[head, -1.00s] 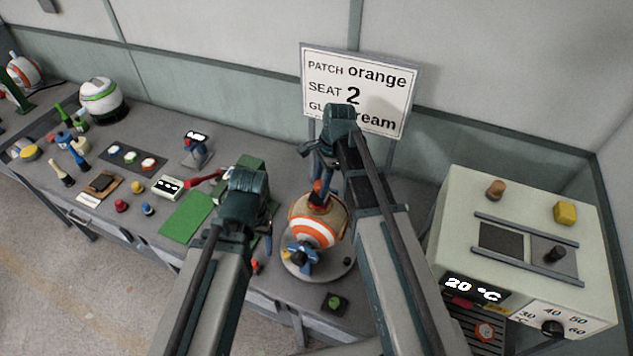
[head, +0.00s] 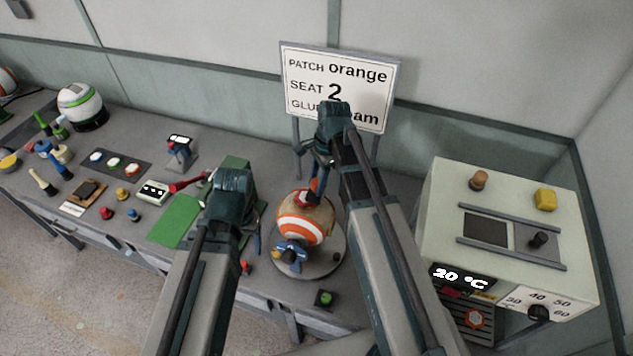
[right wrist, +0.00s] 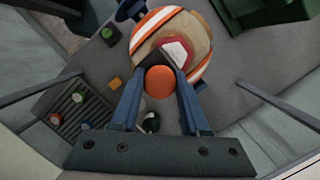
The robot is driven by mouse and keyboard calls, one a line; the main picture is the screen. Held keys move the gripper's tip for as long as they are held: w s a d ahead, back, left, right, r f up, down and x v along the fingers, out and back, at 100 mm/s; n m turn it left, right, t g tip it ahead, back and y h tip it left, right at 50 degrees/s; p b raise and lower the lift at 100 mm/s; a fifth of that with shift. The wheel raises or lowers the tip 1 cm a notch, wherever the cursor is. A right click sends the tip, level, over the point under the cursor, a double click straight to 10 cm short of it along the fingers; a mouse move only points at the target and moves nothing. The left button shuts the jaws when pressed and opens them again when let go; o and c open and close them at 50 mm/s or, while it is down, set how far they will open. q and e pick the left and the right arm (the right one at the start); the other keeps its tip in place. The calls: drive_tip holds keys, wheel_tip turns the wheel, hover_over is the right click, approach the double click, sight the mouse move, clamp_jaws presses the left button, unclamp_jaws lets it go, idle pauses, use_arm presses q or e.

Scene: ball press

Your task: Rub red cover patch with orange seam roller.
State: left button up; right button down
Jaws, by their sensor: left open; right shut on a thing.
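The ball (head: 303,226) with orange and white bands sits on a round grey stand (head: 334,262). In the right wrist view, the red cover patch (right wrist: 181,45), with a pale middle, lies on the ball. My right gripper (right wrist: 158,88) is shut on the orange seam roller (right wrist: 160,80), whose orange end faces the camera. A dark part beyond it overlaps the patch's edge; I cannot tell whether it touches. In the head view my right gripper (head: 317,168) is just above the ball. My left gripper (head: 259,228) is left of the ball, mostly hidden by its wrist.
A blue clamp-like part (head: 292,252) is at the ball's front. A green mat (head: 174,220) and several small tools lie left. A heater box (head: 510,240) reading 20 °C stands right. A sign (head: 338,85) stands behind. A green button (head: 325,298) is at the front edge.

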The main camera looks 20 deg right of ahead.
sight(314, 183)
drive_tip(key=shift+a+p+v, duration=0.2)
drive_tip(key=shift+p+v, duration=1.05)
drive_tip(key=shift+v, duration=0.1)
drive_tip(key=shift+a+p+v, duration=0.2)
drive_tip(key=shift+p+v, duration=1)
drive_tip(key=shift+v, duration=0.15)
drive_tip(key=shift+s, duration=0.1)
drive_tip(key=shift+s+a, duration=0.1)
